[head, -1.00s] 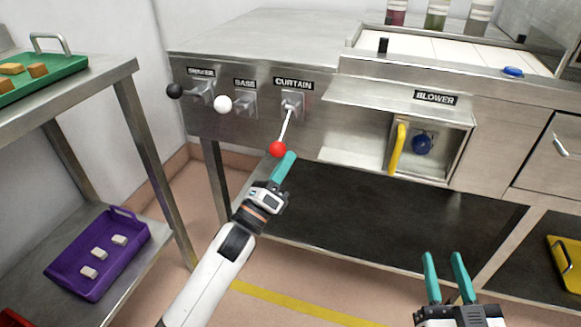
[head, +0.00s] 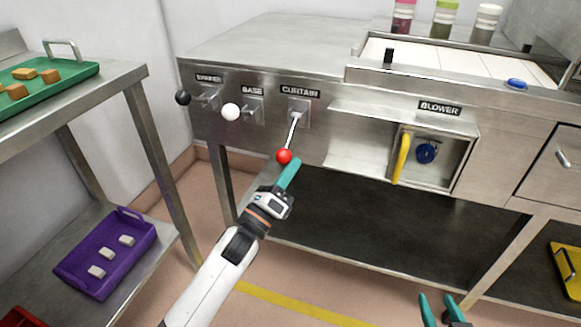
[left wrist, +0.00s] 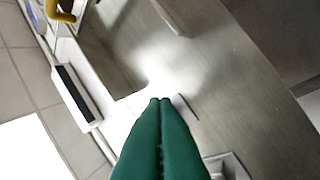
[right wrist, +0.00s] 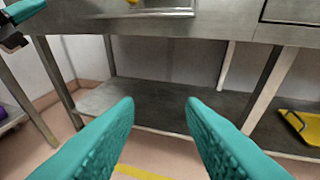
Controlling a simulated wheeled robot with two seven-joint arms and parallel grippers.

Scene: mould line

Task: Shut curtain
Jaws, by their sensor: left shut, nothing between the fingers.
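The curtain lever, a metal rod with a red ball knob (head: 284,157), slants downward from its plate under the label CURTAIN (head: 299,92) on the steel cabinet front. My left gripper (head: 294,163) is shut and empty, its teal fingertips just beside and below the red knob in the head view. I cannot tell whether they touch it. In the left wrist view the shut fingers (left wrist: 160,100) show, but the knob does not. My right gripper (head: 437,298) is open and empty, low at the right; its spread fingers fill the right wrist view (right wrist: 160,105).
A black-knobbed lever (head: 183,97) and a white-knobbed BASE lever (head: 230,111) sit to the left. An open blower box (head: 427,153) with a yellow handle (head: 402,158) is to the right. A shelf stand with a green tray (head: 60,83) and purple tray (head: 107,252) stands left.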

